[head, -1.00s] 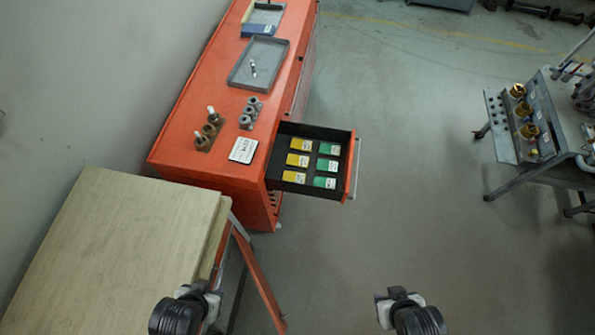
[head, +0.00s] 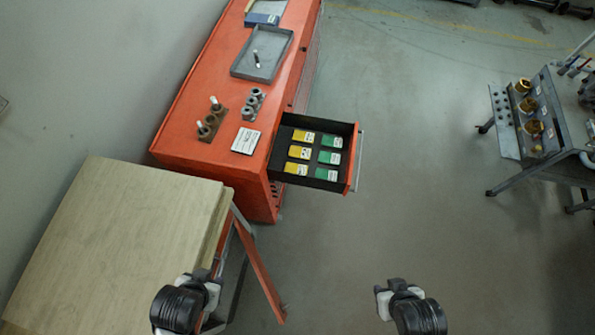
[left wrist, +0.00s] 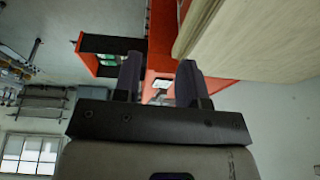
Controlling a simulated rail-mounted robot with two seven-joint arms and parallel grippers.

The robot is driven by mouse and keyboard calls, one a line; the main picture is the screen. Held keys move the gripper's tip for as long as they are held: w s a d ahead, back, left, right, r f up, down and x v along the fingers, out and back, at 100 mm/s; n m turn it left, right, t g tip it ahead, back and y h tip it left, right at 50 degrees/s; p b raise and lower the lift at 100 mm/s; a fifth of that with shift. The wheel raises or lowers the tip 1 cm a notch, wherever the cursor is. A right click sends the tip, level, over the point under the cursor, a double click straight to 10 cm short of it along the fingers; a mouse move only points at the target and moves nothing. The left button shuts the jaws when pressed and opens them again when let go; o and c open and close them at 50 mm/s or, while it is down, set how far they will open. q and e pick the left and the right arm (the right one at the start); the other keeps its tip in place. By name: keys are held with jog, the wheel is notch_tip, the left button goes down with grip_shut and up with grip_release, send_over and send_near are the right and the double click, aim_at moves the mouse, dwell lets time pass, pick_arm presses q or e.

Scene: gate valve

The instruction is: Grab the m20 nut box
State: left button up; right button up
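An open drawer (head: 344,181) of the orange cabinet holds several small labelled boxes, a column of yellow ones (head: 299,152) and a column of green ones (head: 330,157). The labels are too small to read, so I cannot tell which is the m20 nut box. My left gripper (head: 210,279) is at the bottom of the head view, well short of the drawer. In the left wrist view its fingers (left wrist: 160,80) are apart with nothing between them; the drawer (left wrist: 88,58) with green boxes (left wrist: 107,61) shows beyond. My right gripper (head: 390,292) is low at centre right; its fingers are unclear.
The orange cabinet (head: 190,150) carries a grey tray (head: 240,70), metal parts on stands (head: 209,125) and a white label card (head: 245,141). A wooden-topped table (head: 110,240) stands at lower left. A grey stand (head: 505,125) is at right. The floor between is clear.

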pick_arm(q)
jog(key=shift+o, duration=0.3)
jog(key=o, duration=0.6)
jog(key=shift+d, duration=0.2)
